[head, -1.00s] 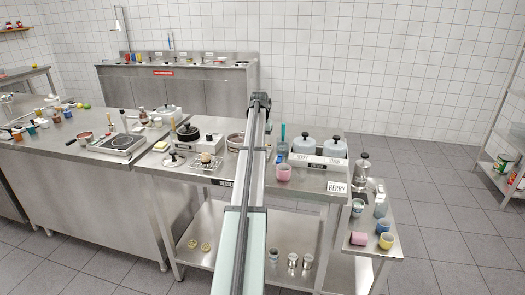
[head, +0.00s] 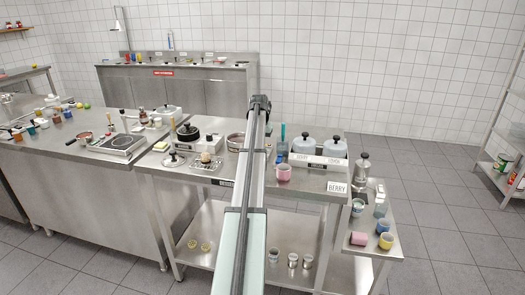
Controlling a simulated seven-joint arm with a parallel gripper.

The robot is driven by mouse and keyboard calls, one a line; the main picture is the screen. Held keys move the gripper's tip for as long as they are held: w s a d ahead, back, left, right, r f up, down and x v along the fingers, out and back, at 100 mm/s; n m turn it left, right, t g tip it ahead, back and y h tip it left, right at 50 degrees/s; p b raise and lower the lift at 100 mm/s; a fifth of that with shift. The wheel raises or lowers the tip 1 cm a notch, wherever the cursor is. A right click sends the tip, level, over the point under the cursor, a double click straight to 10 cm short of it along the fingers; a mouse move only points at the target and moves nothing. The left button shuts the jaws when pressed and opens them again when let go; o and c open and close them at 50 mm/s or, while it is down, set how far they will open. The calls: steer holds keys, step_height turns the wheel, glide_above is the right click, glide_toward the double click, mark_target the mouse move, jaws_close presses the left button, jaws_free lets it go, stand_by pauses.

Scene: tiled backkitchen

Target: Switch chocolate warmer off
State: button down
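My arm reaches up the middle of the head view, over the steel dessert counter (head: 225,183). My gripper (head: 260,101) is the small dark end at its top; its fingers are too small to make out. A white twin unit (head: 318,160) with two grey-lidded wells and a berry label stands right of my arm. A black pot (head: 188,133) and a small white appliance (head: 210,144) stand left of it. I cannot tell which of these is the chocolate warmer. No switch or its setting can be made out. My arm hides part of the counter.
A pink cup (head: 284,172) stands at the counter front by the twin unit. A steel pan (head: 236,140) is beside my arm. A moka pot (head: 362,165) and several cups stand on the lower right shelf.

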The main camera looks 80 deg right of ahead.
steer(key=shift+f, duration=0.35)
steer(key=shift+r, duration=0.1)
stand_by(0.3)
steer(key=shift+r, duration=3.4)
